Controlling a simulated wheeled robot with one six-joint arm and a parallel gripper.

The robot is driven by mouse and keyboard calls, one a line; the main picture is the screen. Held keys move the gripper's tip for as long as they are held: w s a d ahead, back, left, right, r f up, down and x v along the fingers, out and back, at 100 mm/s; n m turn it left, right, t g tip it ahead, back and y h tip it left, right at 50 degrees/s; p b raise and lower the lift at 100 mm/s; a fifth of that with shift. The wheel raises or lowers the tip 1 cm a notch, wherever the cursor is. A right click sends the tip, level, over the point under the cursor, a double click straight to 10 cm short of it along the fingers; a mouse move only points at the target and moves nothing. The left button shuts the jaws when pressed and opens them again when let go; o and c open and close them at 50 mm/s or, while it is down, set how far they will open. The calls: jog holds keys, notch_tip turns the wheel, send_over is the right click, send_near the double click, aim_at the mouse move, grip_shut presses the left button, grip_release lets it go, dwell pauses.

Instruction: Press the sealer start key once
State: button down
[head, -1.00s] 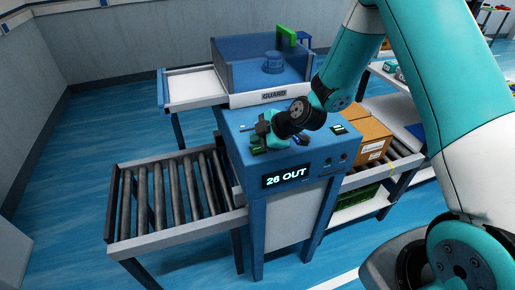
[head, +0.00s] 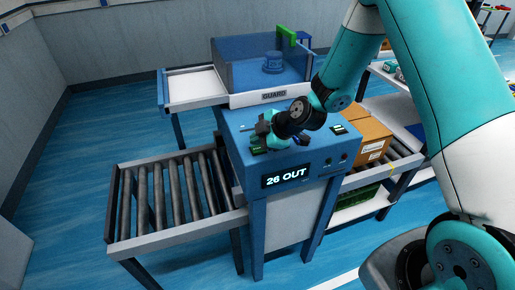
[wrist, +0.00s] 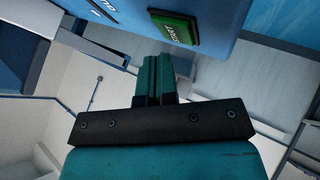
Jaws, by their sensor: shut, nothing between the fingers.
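The blue sealer (head: 290,215) stands mid-view, with a display reading "26 OUT" (head: 286,176). A green key (wrist: 176,27) with lettering sits on the blue panel at the top of the wrist view; the lettering looks like START but is hard to read. My gripper (wrist: 160,62) is shut and empty, its teal fingertips just below that key in the picture. Whether they touch it, I cannot tell. In the head view my gripper (head: 266,138) is over the left of the sealer's top, partly covering the panel by a green-marked key (head: 258,150).
A guard box (head: 262,62) stands behind. A roller conveyor (head: 180,235) extends left; a cardboard box (head: 372,146) sits on the right-hand rollers. The floor at left is free.

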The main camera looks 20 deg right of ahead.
jog(key=shift+f, duration=0.1)
jog(key=shift+f+b, duration=0.35)
jog(key=shift+b, duration=0.4)
